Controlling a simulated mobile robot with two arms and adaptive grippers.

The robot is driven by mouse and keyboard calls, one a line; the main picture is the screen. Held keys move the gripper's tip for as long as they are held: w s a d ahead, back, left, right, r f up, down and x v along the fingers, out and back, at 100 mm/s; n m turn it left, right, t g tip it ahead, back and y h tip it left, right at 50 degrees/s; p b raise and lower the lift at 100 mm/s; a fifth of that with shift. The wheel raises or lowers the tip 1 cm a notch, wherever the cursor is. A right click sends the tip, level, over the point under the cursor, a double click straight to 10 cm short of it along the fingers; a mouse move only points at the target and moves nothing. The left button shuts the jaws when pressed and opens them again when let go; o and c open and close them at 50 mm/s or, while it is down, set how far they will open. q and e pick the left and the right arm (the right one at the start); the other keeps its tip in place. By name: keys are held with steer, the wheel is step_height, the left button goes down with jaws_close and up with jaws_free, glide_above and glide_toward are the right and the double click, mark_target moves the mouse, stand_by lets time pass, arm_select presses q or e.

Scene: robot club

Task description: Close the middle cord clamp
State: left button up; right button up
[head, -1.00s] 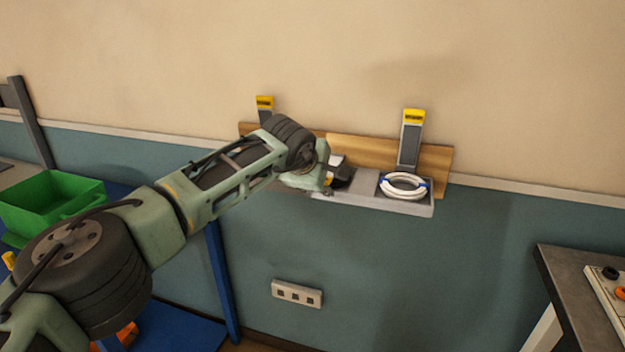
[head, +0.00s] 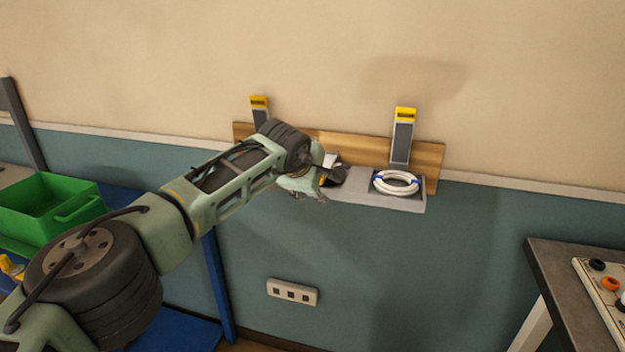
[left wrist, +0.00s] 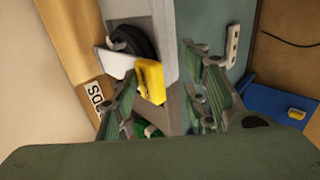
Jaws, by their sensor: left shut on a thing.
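The middle cord clamp (head: 331,160) is swung down over its tray bay, with a white face and yellow tip. In the left wrist view its yellow tip (left wrist: 151,82) is between the fingers of my left gripper (left wrist: 163,72), which is shut on it. In the head view my left gripper (head: 312,187) is at the front edge of the grey tray and partly hides the clamp. A black cord coil (head: 337,177) lies in the bay beneath it. My right gripper is not in view.
The right clamp (head: 403,136) stands upright above a white cord coil (head: 396,183) in the grey tray (head: 349,187). The left clamp (head: 260,111) also stands upright, partly hidden by my arm. A wooden board (head: 425,165) backs them. A table (head: 548,262) stands at right.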

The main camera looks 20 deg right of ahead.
arm_select(q)
steer(key=shift+s+f, duration=0.15)
steer(key=shift+s, duration=0.05)
